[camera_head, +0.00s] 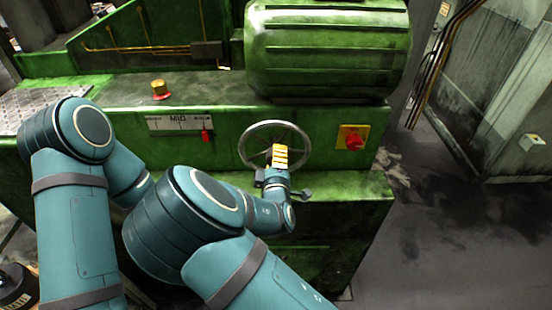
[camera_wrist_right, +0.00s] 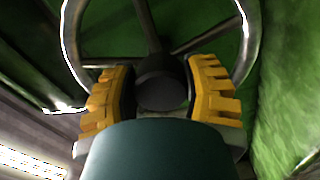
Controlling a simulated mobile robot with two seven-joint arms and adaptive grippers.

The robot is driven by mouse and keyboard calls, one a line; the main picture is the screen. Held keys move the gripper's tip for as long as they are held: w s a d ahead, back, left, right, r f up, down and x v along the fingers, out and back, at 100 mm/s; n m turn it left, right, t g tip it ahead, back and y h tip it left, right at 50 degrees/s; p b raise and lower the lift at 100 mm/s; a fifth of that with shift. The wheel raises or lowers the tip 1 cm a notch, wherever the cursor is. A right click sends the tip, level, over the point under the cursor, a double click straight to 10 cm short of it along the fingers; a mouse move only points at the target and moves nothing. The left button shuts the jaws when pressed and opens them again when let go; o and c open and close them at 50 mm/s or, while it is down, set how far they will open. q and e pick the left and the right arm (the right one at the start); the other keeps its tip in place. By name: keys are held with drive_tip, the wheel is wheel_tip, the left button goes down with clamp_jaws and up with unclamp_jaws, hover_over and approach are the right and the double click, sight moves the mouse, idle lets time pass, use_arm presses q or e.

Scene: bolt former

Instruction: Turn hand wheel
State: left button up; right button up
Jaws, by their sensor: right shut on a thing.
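The hand wheel (camera_head: 275,123) is a spoked grey metal ring on the front of the green machine. My right gripper (camera_head: 280,156) is at the middle of the wheel, in front of its hub. In the right wrist view, the yellow ridged fingers of this gripper (camera_wrist_right: 162,95) sit on both sides of the dark round hub (camera_wrist_right: 162,88), shut on it. The wheel's rim (camera_wrist_right: 248,45) and spokes show behind the fingers. The lower part of the wheel is partly hidden by my gripper. My left arm comes in from the left, but its gripper does not show.
A red knob on a yellow plate (camera_head: 353,138) is right of the wheel. A red lever (camera_head: 207,136) below a label strip (camera_head: 178,122) is to its left. A large green ribbed housing (camera_head: 325,50) overhangs above. Open floor (camera_head: 455,225) lies to the right.

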idle(0.5)
drive_tip(key=o, duration=1.3)
drive_tip(key=s, duration=1.2)
